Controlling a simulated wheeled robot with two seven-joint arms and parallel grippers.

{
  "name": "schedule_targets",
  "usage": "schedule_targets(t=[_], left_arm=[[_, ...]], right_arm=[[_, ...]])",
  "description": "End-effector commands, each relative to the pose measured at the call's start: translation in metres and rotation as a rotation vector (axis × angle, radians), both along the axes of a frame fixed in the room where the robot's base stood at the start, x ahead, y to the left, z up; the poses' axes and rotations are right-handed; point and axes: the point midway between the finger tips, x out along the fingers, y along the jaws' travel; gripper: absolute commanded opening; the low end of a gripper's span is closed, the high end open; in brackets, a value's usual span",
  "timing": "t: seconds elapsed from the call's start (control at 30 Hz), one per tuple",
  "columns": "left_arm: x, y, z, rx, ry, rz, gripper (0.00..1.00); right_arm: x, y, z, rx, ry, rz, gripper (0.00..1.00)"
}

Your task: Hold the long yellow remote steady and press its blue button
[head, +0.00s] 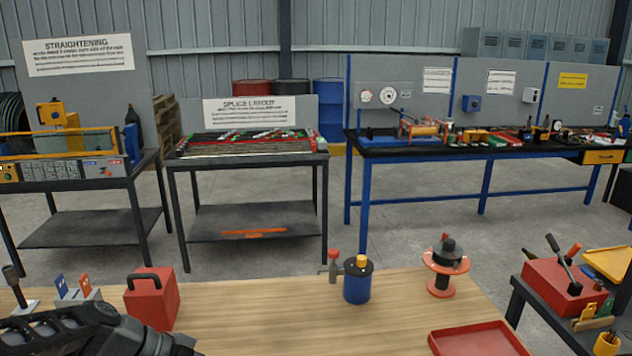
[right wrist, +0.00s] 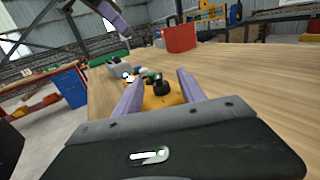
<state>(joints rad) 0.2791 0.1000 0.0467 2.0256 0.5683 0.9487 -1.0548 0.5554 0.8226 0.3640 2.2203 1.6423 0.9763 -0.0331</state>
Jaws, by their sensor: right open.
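In the right wrist view, the two purple fingers of my right gripper (right wrist: 158,92) stand apart. A yellow thing (right wrist: 157,101) with a black round part on top lies on the table between and beyond the fingers; it may be the remote. Small green, blue and white parts show just past it, but I cannot tell whether they are its buttons. My left gripper (right wrist: 112,16) shows partly at the top of that view, its purple finger above the table; its opening is unclear. In the head view only a dark part of my left arm shows at bottom left. No remote is visible there.
On the wooden table (head: 255,320) stand a red box (head: 152,298), a blue pot (head: 358,284) with a yellow top, a red-orange spool (head: 445,268) and a red tray (head: 478,340). The middle of the table is clear. A side bench with a red block (head: 562,287) stands at right.

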Motion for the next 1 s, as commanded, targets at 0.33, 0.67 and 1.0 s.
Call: schedule_targets(t=[0.33, 0.67, 1.0], left_arm=[[0.0, 0.0, 0.0, 0.0, 0.0, 0.0, 0.0], [0.0, 0.0, 0.0, 0.0, 0.0, 0.0, 0.0], [0.0, 0.0, 0.0, 0.0, 0.0, 0.0, 0.0]], right_arm=[[-0.023, -0.055, -0.001, -0.004, -0.001, -0.005, 0.47], [-0.044, -0.101, 0.0, -0.002, 0.0, -0.002, 0.47], [-0.047, -0.105, 0.0, -0.001, 0.0, 0.0, 0.47]])
